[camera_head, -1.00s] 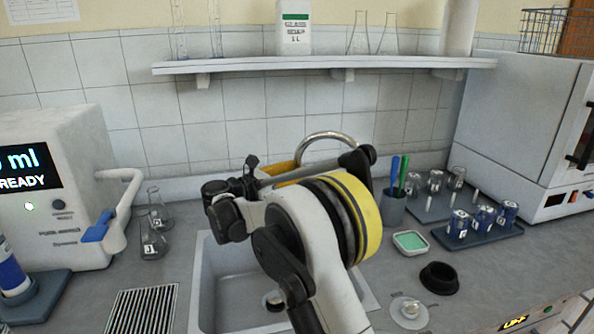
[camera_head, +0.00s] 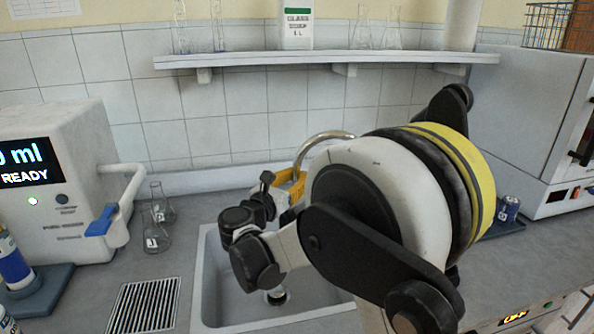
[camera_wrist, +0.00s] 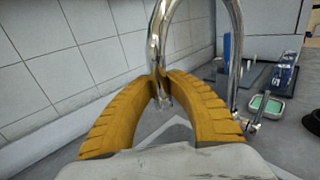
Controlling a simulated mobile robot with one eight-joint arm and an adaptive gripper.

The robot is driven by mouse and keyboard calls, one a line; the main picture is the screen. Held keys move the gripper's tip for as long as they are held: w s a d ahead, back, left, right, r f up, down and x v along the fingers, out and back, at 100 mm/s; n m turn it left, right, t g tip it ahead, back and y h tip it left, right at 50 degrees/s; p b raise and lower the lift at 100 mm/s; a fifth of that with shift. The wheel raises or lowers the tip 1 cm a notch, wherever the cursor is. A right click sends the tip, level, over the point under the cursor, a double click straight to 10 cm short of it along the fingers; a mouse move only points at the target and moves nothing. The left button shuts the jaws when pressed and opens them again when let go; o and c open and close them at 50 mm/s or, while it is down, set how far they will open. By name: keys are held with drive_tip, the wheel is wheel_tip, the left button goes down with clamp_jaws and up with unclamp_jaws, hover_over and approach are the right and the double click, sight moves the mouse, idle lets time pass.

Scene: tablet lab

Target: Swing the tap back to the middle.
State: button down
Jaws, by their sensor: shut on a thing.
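The tap is a chrome gooseneck; its arch (camera_head: 322,138) shows behind my arm in the head view. In the wrist view, its spout (camera_wrist: 155,45) hangs down between my gripper's yellow fingers, and its riser (camera_wrist: 237,65) stands to the right. My gripper (camera_wrist: 162,86) is shut on the spout near its lower end, one finger on each side. In the head view, the yellow fingers of my gripper (camera_head: 291,182) show partly behind my wrist, at the arch's left end. The tap's base is hidden by my arm in the head view.
The grey sink (camera_head: 209,285) lies below my gripper. Glass flasks (camera_head: 156,225) and a dispensing machine (camera_head: 60,165) stand at left. A shelf (camera_head: 330,60) runs along the tiled wall. In the wrist view, a green-filled dish (camera_wrist: 265,106) sits right of the riser.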

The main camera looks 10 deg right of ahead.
drive_tip(key=shift+s+a, duration=0.15)
drive_tip(key=shift+s, duration=1)
drive_tip(key=c, duration=1.3)
unclamp_jaws()
drive_tip(key=v, duration=1.2)
